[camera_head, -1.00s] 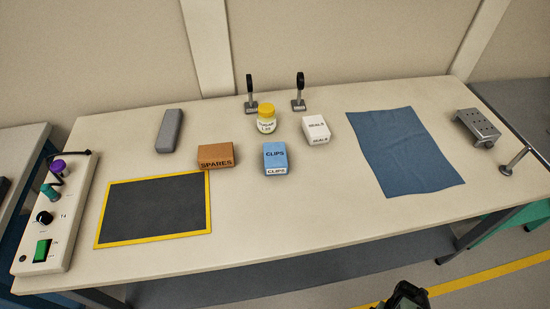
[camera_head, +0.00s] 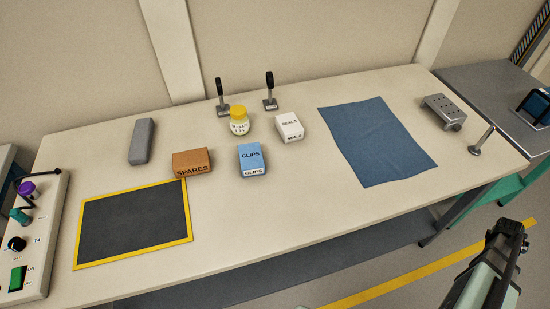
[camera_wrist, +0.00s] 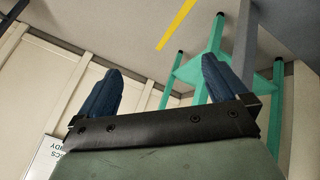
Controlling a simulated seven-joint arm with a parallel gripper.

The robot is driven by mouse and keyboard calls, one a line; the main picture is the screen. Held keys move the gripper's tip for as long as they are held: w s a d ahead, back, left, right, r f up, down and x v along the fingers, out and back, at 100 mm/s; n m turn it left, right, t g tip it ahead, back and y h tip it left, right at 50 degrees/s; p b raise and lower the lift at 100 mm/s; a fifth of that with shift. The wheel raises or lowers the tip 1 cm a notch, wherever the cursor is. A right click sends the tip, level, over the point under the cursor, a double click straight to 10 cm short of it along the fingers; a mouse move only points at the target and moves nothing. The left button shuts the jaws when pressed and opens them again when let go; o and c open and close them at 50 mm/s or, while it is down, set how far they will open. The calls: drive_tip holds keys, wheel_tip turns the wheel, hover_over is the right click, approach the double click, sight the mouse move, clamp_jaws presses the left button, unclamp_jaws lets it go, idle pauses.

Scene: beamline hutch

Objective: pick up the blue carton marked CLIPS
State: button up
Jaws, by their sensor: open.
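The blue carton marked CLIPS (camera_head: 251,158) stands on the beige table near its middle, just right of the brown SPARES box and in front of the yellow-lidded jar. It is not in the wrist view. My gripper shows in the wrist view (camera_wrist: 158,88) with its two dark blue fingers wide apart and nothing between them. In the head view my arm is at the lower right, off the front edge of the table and well away from the carton.
The brown SPARES box (camera_head: 192,163), jar (camera_head: 239,121) and white SEALS carton (camera_head: 289,127) stand close around the carton. Two black-topped posts are behind. A yellow-edged dark mat (camera_head: 187,226), blue cloth (camera_head: 376,140), metal block (camera_head: 443,109) and control box (camera_head: 35,245) lie farther out. The table front is clear.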

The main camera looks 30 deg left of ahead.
drive_tip(key=w+d+r+t+h, duration=0.2)
drive_tip(key=w+d+r, duration=0.3)
drive_tip(key=d+r, duration=0.5)
drive_tip(key=w+a+r+t, duration=0.1)
drive_tip(key=w+a+r, duration=0.25)
drive_tip(key=r, duration=0.45)
drive_tip(key=w+a+r+n+t+y, duration=0.15)
drive_tip(key=a+r, duration=0.25)
drive_tip(key=a, duration=0.9)
drive_tip(key=w+a+r+n+y, duration=0.15)
drive_tip(key=a+r, duration=0.25)
drive_tip(key=a, duration=0.8)
drive_tip(key=w+a+r+n, duration=0.1)
drive_tip(key=w+a+r, duration=0.25)
drive_tip(key=a, duration=0.95)
drive_tip(key=s+a+g+y, duration=0.2)
drive_tip(key=s+a+y, duration=0.15)
drive_tip(key=a, duration=1.55)
drive_tip(key=n+g+y, duration=0.2)
drive_tip(key=n+g, duration=0.4)
drive_tip(key=g, duration=0.1)
approach(251, 155)
drive_tip(key=f, duration=0.4)
drive_tip(key=shift+s+a+h, duration=0.2)
drive_tip(key=shift+s+h, duration=0.05)
drive_tip(key=shift+s, duration=0.05)
drive_tip(key=shift+w+f, duration=0.15)
drive_tip(key=shift+f, duration=1.5)
drive_tip(key=shift+w+f, duration=0.15)
drive_tip(key=shift+f, duration=1.5)
